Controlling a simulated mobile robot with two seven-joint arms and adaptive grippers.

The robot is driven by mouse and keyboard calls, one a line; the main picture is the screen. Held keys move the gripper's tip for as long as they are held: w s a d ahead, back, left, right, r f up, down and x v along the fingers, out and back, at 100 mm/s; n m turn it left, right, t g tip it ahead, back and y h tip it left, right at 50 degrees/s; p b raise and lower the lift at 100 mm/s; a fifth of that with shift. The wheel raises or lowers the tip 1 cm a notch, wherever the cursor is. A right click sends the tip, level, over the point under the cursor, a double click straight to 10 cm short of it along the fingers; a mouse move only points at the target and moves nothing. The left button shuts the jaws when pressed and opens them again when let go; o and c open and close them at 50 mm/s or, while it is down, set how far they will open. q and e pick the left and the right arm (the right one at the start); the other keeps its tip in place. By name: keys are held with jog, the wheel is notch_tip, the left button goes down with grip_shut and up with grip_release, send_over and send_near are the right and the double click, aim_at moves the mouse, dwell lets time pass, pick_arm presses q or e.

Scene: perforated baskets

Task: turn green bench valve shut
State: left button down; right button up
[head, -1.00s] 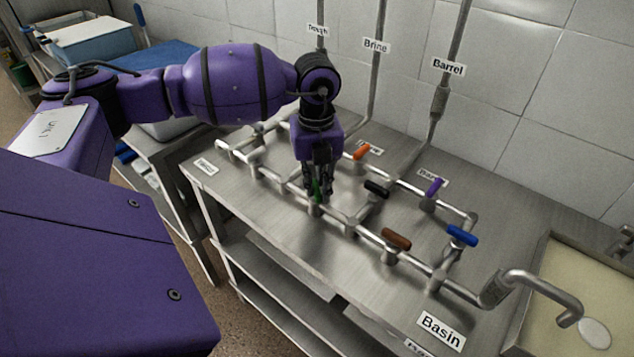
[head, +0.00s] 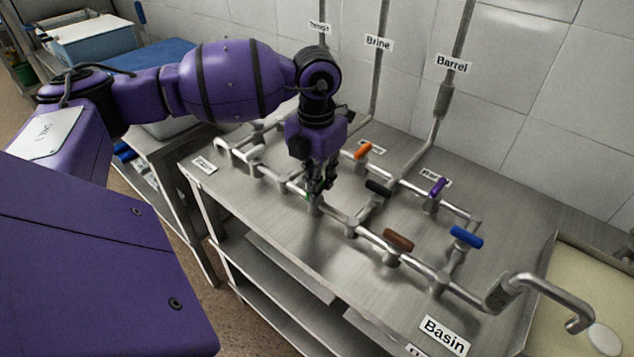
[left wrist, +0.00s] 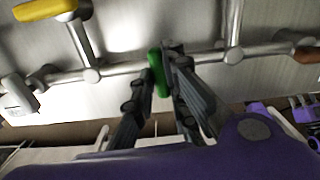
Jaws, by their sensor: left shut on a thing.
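The green valve handle (head: 309,196) sits on the front pipe of the bench, mostly hidden by my fingers in the head view. In the left wrist view the green handle (left wrist: 157,72) shows as a short rounded bar lying across the pipe. My left gripper (head: 319,187) points down over this valve. In the left wrist view its fingertips (left wrist: 160,62) are closed with the green handle between them.
Nearby handles are black (head: 378,188), brown (head: 398,240), orange (head: 363,151), purple (head: 438,187) and blue (head: 466,237). A yellow handle (left wrist: 45,9) shows in the left wrist view. A bent spout (head: 545,287) hangs over the basin at right. The bench front is clear.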

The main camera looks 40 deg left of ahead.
pick_arm(q)
jog(key=shift+m, duration=0.4)
jog(key=shift+r, duration=0.1)
jog(key=c, duration=1.7)
grip_release()
jog(key=shift+c, duration=0.2)
notch_tip(320, 180, up, 12)
